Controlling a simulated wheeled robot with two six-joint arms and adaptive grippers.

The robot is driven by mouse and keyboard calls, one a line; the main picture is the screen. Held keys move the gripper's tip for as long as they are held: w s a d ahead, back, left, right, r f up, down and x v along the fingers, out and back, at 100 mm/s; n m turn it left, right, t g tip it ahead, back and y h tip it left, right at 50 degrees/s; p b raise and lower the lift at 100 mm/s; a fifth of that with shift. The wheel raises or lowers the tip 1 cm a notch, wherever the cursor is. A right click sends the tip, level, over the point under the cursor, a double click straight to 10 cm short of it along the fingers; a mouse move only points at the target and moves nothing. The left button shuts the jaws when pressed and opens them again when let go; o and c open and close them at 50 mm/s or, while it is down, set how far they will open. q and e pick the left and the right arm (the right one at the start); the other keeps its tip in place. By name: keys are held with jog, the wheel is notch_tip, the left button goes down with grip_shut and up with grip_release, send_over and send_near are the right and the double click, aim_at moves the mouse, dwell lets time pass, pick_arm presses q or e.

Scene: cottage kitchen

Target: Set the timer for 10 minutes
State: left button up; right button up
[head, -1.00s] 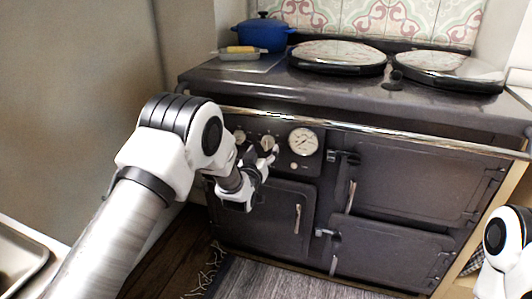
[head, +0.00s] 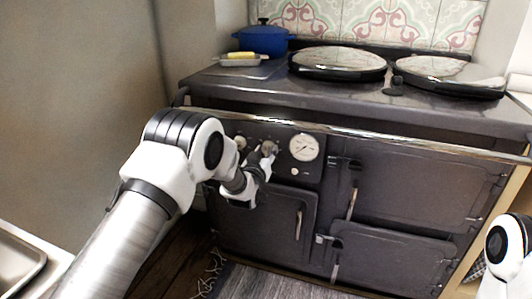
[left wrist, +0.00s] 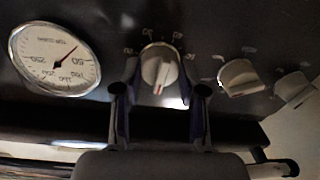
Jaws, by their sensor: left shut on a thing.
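The timer knob (left wrist: 158,68) is pale and round-based with a raised grip, and has numbers printed around it on the dark panel. A red mark on its grip points toward the bottom of the left wrist view, where the panel lettering is upside down. My left gripper (left wrist: 159,90) has one finger on each side of this knob and is shut on it. In the head view my left gripper (head: 264,160) is at the range's control panel, partly covering the knob (head: 268,147). My right gripper is not in view; only part of that arm shows at the right edge.
A round temperature gauge (head: 304,147) sits right of the knob. Two other knobs (left wrist: 240,77) (left wrist: 294,89) are close beside it. A chrome rail (head: 370,138) runs above the panel. A blue pot (head: 263,40) and a butter dish (head: 240,60) stand on top.

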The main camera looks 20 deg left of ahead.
pick_arm(q)
jog(key=m, duration=0.4)
jog(key=shift+m, duration=0.3)
jog(key=m, duration=0.5)
jog(key=shift+f+t+h+p, duration=0.1)
jog(key=shift+t+h+p, duration=0.2)
jog(key=shift+p, duration=0.1)
jog(key=o, duration=1.1)
jog(key=shift+o, duration=0.2)
